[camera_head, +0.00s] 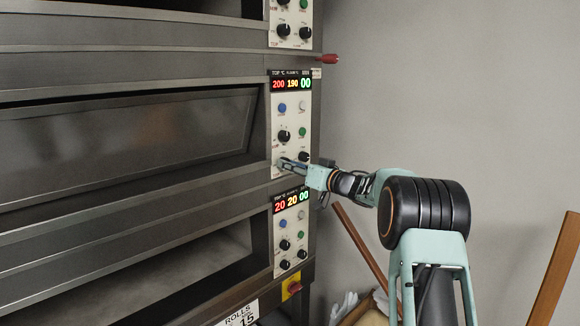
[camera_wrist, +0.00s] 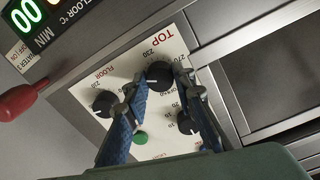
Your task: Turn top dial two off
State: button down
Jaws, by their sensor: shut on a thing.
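The top dial (camera_wrist: 159,75) is a round black knob on the white middle control panel (camera_wrist: 115,75), beside the printed word TOP. In the wrist view my gripper (camera_wrist: 160,78) is shut on this knob, one blue finger on each side. A pale mark shows on the knob's face, but its exact setting is unclear. In the head view my gripper (camera_head: 286,163) reaches the lower left of the middle panel (camera_head: 293,112) and hides the knob. The display (camera_head: 292,84) above reads 200, 190 and 00.
The floor dial (camera_wrist: 105,103) is close to one finger. Another dial (camera_wrist: 187,122) and a green button (camera_wrist: 140,138) lie between or behind the fingers. A red handle (camera_wrist: 20,103) juts out nearby. Wooden poles (camera_head: 361,245) lean behind my arm.

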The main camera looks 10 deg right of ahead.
jog(key=shift+n, duration=0.4)
jog(key=n+y+b, duration=0.1)
jog(key=n+b, duration=1.1)
jog(key=n, duration=1.1)
jog(key=shift+w+d+f+n+b, duration=0.1)
jog(key=shift+n+b, duration=0.2)
dwell(0.3)
jog(key=c, duration=1.6)
grip_release()
